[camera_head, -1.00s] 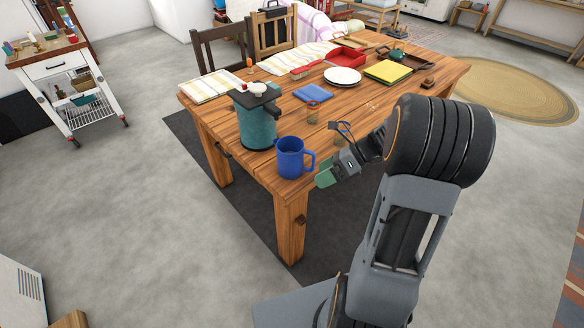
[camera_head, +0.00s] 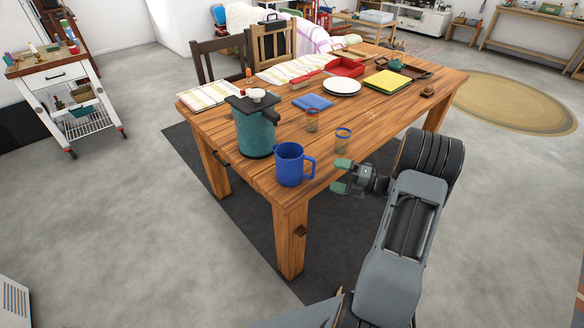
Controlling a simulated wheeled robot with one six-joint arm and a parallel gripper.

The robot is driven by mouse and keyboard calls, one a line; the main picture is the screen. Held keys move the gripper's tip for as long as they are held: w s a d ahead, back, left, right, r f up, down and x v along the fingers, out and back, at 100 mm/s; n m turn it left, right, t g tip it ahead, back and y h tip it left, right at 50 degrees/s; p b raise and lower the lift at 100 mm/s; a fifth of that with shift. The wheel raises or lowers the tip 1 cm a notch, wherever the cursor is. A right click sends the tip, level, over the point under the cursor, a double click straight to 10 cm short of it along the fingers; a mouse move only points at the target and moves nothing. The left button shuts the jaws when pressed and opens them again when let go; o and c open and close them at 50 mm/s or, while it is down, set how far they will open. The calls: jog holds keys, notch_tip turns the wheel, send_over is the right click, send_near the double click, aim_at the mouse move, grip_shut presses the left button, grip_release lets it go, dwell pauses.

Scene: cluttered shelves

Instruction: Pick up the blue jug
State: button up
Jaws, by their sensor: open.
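The blue jug (camera_head: 289,165) stands upright at the near corner of the wooden table (camera_head: 388,119), with its handle toward the right. My gripper (camera_head: 341,176) is open and empty, with green fingertips. It is to the right of the jug, beside the table's near edge, pointing left toward the handle. A gap shows between the fingertips and the handle. Nothing hides the jug.
A teal pitcher with a dark lid (camera_head: 256,126) stands just behind and left of the jug. Two small jars, one by the edge (camera_head: 342,140) and one farther back (camera_head: 312,121), stand behind the gripper. A blue cloth (camera_head: 312,102) and white plates (camera_head: 341,87) lie farther back.

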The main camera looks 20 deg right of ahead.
aim_at(315, 170)
jog(key=shift+x, duration=3.15)
jog(key=shift+r, duration=0.15)
jog(key=shift+s, duration=0.1)
jog(key=c, duration=1)
jog(key=shift+c, duration=0.6)
jog(key=shift+r, duration=0.2)
